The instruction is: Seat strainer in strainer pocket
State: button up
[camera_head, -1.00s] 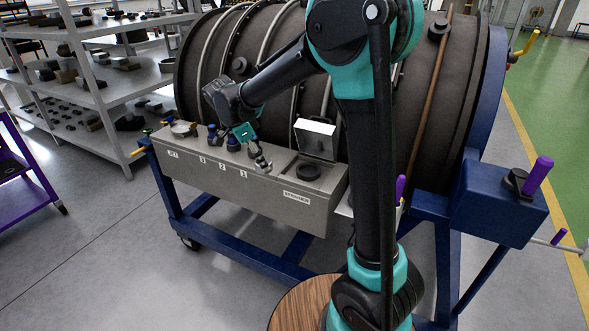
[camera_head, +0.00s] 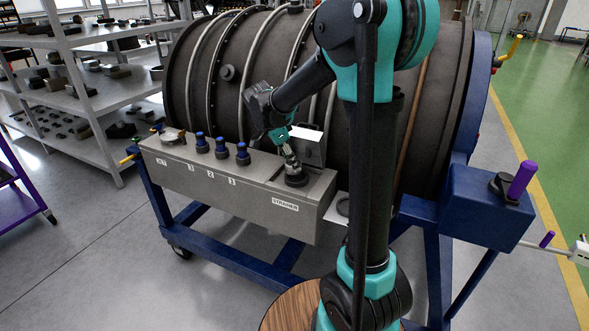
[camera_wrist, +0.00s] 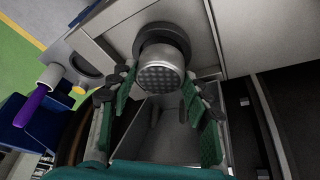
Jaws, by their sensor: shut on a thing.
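The strainer (camera_wrist: 159,72) is a short metallic cylinder with a dimpled mesh end facing the wrist camera. My gripper (camera_head: 291,161) is shut on it, with a green-padded finger on each side in the wrist view (camera_wrist: 158,82). The strainer pocket shows as a black round ring (camera_head: 296,181) on the right top of the grey box, above the STRAINER label (camera_head: 285,205). In the wrist view the ring (camera_wrist: 160,34) lies just behind the strainer, which overlaps it. How deep the strainer sits in the pocket is hidden. In the head view my fingers cover most of the strainer.
An open hinged lid (camera_head: 309,147) stands just behind the pocket. Blue-capped posts (camera_head: 221,149) stand left along the grey box (camera_head: 230,190). The dark engine casing (camera_head: 225,105) rises close behind. A blue block with a purple handle (camera_head: 521,180) is at right. Floor in front is clear.

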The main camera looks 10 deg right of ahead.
jog(key=shift+d, duration=0.5)
jog(key=shift+w+d+f, duration=0.1)
jog(key=shift+f, duration=1.7)
jog(key=shift+f, duration=0.15)
jog(key=o, duration=1.3)
jog(key=shift+c, duration=0.2)
jog(key=w+v, duration=0.1)
jog(key=v, duration=1.1)
jog(key=s+d+f+n+y, duration=0.1)
jog(key=s+d+f+n, duration=0.1)
jog(key=s, duration=0.1)
jog(key=s+d+f+n, duration=0.2)
jog(key=s+f, duration=0.1)
jog(key=s, duration=0.1)
jog(key=s+d+f+n+t+y, duration=0.1)
jog(key=s+d+f+n, duration=0.1)
jog(key=s, duration=0.1)
jog(key=shift+s+d+f+n+y, duration=0.2)
jog(key=shift+f+n+y, duration=0.1)
jog(key=shift+n, duration=0.1)
jog(key=s+d+f+n+t+y, duration=0.2)
jog(key=s+f+n, duration=0.6)
jog(key=s, duration=0.4)
jog(key=shift+d+f, duration=0.3)
jog(key=shift+f, duration=0.45)
